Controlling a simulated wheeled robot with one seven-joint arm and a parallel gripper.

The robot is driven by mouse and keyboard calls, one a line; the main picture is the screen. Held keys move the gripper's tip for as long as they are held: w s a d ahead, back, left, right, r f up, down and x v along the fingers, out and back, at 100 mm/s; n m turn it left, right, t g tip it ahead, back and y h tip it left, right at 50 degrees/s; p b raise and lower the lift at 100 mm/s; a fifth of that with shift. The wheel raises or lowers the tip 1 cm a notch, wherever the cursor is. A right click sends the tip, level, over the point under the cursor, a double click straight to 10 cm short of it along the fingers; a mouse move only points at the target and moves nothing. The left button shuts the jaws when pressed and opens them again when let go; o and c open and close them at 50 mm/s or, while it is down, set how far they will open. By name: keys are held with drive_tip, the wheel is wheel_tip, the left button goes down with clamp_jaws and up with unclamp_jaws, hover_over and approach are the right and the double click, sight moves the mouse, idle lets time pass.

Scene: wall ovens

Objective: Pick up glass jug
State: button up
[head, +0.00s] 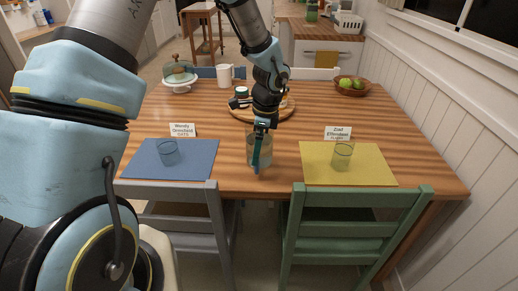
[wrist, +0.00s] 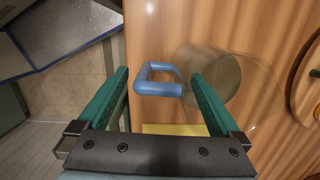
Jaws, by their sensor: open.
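The glass jug (head: 267,147) is clear and stands on the wooden table near its front edge, between the two placemats. In the head view it is partly hidden behind my gripper (head: 257,163). In the wrist view its blue handle (wrist: 158,88) points towards my gripper (wrist: 160,78), and its clear round body (wrist: 215,75) lies to the right. My gripper is open, with its green fingers on either side of the handle in this view. I cannot tell whether either finger touches it.
A blue placemat (head: 185,171) with a glass (head: 168,153) is left. A yellow placemat (head: 370,176) with a glass (head: 342,155) is right. A round wooden tray (head: 243,113), white pitcher (head: 224,76) and fruit bowl (head: 352,87) stand farther back. Chairs line the front edge.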

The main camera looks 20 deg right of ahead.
drive_tip(key=shift+f, duration=0.2)
clamp_jaws()
idle(0.7)
